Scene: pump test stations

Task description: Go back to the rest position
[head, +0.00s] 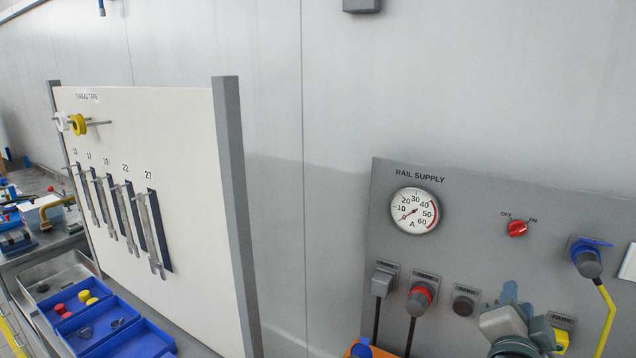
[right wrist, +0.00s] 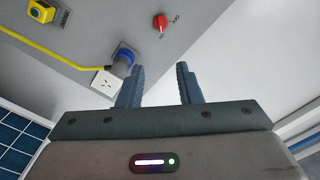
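My right gripper (head: 509,292) is in front of the lower part of the grey rail supply panel (head: 480,200), at the lower right of the head view. In the right wrist view its two fingers (right wrist: 160,82) stand apart with nothing between them. The wrist view also shows a red knob (right wrist: 160,22) and a blue-collared plug (right wrist: 123,60) with a yellow cable, beyond the fingers. My left gripper is not in view.
The panel has a gauge (head: 414,210), a red switch (head: 517,228) and a blue plug (head: 588,258) with a yellow cable. A white tool board (head: 185,130) with hanging wrenches stands left. Blue bins (head: 130,338) lie below it.

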